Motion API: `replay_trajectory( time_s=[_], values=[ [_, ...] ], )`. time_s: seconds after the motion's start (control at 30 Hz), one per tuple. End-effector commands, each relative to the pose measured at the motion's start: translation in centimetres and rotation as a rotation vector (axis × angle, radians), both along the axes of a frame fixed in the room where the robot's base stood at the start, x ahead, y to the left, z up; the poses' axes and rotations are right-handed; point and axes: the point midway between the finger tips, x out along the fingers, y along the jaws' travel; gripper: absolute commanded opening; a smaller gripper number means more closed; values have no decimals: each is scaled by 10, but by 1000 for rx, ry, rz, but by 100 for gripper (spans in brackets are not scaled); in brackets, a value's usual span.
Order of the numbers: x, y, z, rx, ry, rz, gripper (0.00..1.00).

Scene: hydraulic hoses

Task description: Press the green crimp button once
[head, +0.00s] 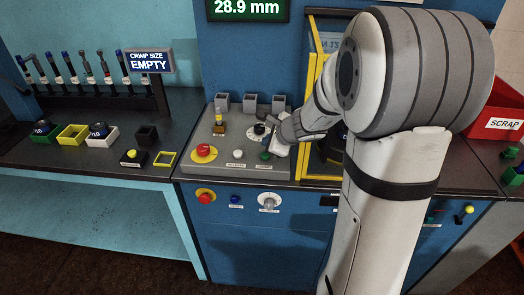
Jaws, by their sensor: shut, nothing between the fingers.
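The green crimp button (265,156) sits on the grey control panel (225,172), at the right of its front row. Only part of it shows, just under my gripper. My gripper (271,151) is shut and empty, pointing down over the panel right at the green button. I cannot tell whether the fingertips touch the button or hover just above it. My arm hides the area to the right of the panel.
A red button (203,150) and a white button (238,154) stand left of the green one. A black knob (259,129) and a key switch (219,127) stand behind. A yellow frame (308,100) rises close at the right. A display (247,8) reads 28.9 mm.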

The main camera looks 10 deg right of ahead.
Motion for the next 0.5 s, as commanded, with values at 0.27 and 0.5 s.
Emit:
replay_trajectory(
  time_s=[0.27, 0.5],
  values=[
    [0, 0, 32, -1, 0, 1, 0],
    [0, 0, 32, 0, 0, 0, 0]
  ],
)
